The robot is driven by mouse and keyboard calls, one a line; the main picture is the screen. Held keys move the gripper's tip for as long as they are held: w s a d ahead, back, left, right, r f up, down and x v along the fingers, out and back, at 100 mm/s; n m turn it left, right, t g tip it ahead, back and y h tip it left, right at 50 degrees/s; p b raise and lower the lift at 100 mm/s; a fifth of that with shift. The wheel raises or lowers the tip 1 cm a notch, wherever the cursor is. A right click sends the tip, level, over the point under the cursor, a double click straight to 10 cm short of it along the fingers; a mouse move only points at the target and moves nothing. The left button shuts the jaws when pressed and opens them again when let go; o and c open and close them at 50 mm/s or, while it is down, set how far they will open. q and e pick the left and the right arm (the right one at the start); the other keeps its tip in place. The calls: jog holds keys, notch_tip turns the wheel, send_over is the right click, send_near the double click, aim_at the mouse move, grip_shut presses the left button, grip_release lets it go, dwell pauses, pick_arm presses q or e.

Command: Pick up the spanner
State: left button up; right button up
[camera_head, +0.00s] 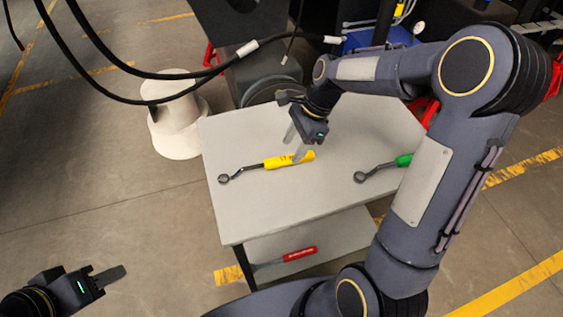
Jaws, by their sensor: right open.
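A spanner with a yellow handle (277,162) lies on the grey table top (320,197), its dark ring end pointing left. A second spanner with a green handle (403,160) lies to the right, its handle partly hidden behind my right arm. My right gripper (295,147) is open and empty, pointing down at the yellow handle. One finger overlaps the handle in the picture; I cannot tell whether it touches. My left gripper (112,277) is at the lower left, away from the table; its finger gap is not clear.
A red-handled tool (299,254) lies on the lower shelf. A white stool-like object (174,125) stands left of the table. Black cables (130,73) hang at the upper left. Dark machinery stands behind the table. The table's front middle is clear.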

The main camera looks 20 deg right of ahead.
aim_at(286, 158)
jog(key=shift+x, duration=2.15)
jog(key=shift+s+a+f, duration=0.1)
jog(key=shift+a, duration=0.05)
grip_shut()
